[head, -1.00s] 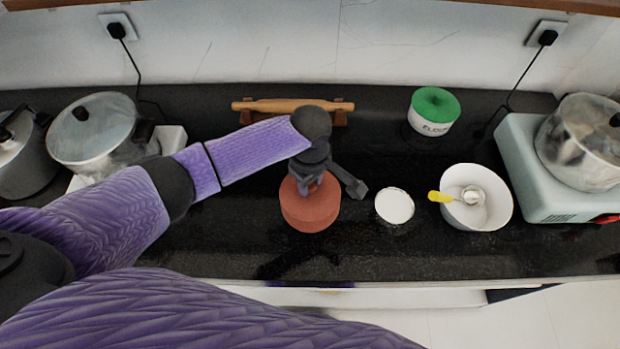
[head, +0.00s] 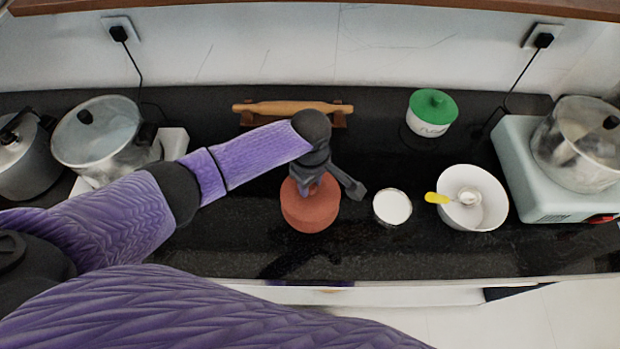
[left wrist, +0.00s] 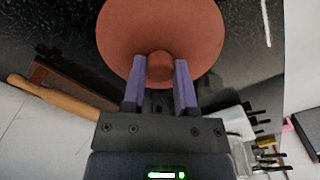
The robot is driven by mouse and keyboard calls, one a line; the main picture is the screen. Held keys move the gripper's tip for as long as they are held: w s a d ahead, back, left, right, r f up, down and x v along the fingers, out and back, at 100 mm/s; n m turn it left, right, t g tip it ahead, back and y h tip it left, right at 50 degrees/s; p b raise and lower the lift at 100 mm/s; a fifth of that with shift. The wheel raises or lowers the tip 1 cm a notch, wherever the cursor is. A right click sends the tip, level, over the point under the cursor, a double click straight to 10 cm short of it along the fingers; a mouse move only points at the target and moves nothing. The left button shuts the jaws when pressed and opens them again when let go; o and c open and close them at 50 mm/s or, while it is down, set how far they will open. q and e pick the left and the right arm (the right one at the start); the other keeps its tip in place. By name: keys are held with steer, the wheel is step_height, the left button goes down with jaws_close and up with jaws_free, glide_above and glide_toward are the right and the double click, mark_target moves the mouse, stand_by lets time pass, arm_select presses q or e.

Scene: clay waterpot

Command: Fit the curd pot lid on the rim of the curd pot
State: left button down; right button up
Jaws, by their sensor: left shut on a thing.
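The reddish clay curd pot (head: 312,222) stands on the dark counter in the middle of the head view. The round clay curd pot lid (head: 290,192) is over its top, and I cannot tell whether it touches the rim all round. My left gripper (head: 312,187) is above the lid, pointing down. In the left wrist view the lid (left wrist: 160,25) is a clay disc, and my left gripper (left wrist: 159,68) is shut on its round knob. The lid hides the pot there. My right gripper is not in view.
Right of the pot stand a small white-filled bowl (head: 392,207) and a larger white bowl (head: 490,212) with a yellow-handled spoon (head: 437,198). A green-lidded container (head: 433,108) and a rolling pin (head: 285,107) are behind. Metal pots (head: 100,130) stand at the left.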

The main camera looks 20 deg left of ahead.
arm_select(q)
steer(key=shift+f, duration=0.35)
stand_by(0.3)
jaws_free()
stand_by(0.5)
step_height(320, 180, up, 3)
steer(key=p, duration=0.4)
steer(key=shift+r, duration=0.2)
step_height(320, 180, up, 3)
steer(key=p, duration=0.4)
steer(key=shift+r, duration=0.15)
